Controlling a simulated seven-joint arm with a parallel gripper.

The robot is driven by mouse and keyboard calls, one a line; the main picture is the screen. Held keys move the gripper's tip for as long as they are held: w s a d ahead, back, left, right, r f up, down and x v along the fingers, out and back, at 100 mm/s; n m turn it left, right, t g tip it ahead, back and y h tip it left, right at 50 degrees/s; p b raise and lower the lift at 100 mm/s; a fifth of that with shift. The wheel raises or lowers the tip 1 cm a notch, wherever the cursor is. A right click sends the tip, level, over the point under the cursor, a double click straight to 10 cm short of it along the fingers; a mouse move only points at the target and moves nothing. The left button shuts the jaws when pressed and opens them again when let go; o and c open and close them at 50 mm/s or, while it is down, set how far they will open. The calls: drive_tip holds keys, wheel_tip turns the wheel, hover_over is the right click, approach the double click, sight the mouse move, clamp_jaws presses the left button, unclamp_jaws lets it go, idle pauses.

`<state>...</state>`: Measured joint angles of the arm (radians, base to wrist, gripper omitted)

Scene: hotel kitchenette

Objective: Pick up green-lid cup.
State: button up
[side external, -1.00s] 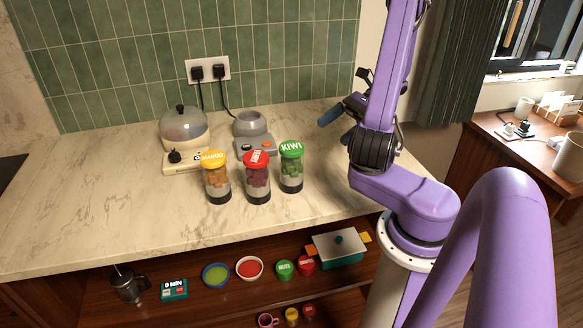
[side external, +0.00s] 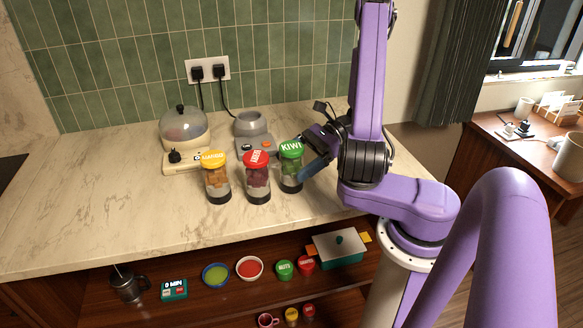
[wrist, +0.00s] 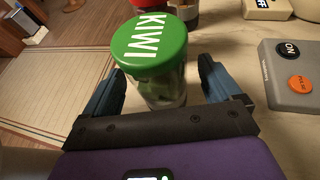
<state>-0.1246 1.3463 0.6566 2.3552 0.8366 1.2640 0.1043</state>
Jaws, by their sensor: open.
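The green-lid cup (side external: 291,167) is a clear jar with a green lid marked KIWI, upright on the counter at the right end of a row of three jars. In the wrist view the cup (wrist: 150,55) stands between the two blue fingers of my gripper (wrist: 158,88). The fingers are open, one on each side, with a small gap visible around the jar. In the side external view my gripper (side external: 305,162) is at the right of the cup, and one blue finger covers part of its right side.
A red-lid jar (side external: 257,177) stands close left of the cup, with a yellow-lid jar (side external: 216,178) beyond it. A grey appliance (side external: 255,147) is behind. A domed appliance (side external: 184,140) is further left. The left counter (side external: 90,200) is clear.

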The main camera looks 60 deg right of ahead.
drive_tip(key=shift+x, duration=1.3)
drive_tip(key=shift+f, duration=0.1)
drive_tip(key=shift+c, duration=0.3)
drive_tip(key=c, duration=1.2)
drive_tip(key=shift+c, duration=0.2)
